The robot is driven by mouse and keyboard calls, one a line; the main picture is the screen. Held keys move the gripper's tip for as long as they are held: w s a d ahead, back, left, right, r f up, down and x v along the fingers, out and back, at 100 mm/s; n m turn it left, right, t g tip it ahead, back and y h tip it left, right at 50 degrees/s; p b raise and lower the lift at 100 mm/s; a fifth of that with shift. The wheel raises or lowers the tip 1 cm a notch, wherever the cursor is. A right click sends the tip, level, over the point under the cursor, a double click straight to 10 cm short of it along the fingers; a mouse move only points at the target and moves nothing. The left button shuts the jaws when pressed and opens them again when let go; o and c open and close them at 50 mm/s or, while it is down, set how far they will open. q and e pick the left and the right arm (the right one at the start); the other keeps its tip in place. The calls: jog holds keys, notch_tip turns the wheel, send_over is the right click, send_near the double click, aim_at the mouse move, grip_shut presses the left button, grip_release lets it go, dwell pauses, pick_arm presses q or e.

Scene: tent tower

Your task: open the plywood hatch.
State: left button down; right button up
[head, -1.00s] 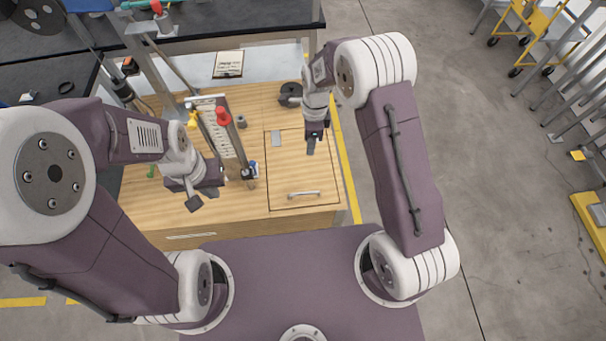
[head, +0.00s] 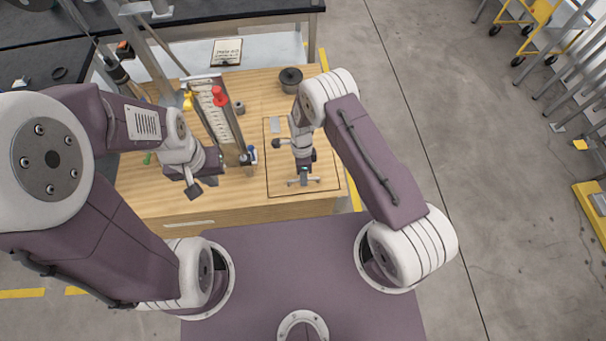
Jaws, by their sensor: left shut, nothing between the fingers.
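The plywood hatch (head: 326,160) is a panel with a dark outline, lying flat in the right part of the wooden table top. Its metal bar handle (head: 315,180) is near the front edge, and a grey plate (head: 275,125) sits at its far left corner. My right gripper (head: 304,179) points down over the middle of the handle and hides part of it. I cannot tell whether its fingers are around the bar or just above it, or whether they are closed. My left gripper (head: 194,190) is shut and empty, over the table's left part.
A slanted board with a red knob (head: 218,97) stands left of the hatch. A dark round container (head: 290,79) is behind the hatch. A paper sign (head: 227,51) lies at the back. Open concrete floor (head: 430,110) is to the right.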

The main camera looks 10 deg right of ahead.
jog(key=shift+f, duration=0.1)
grip_shut()
dwell(1.3)
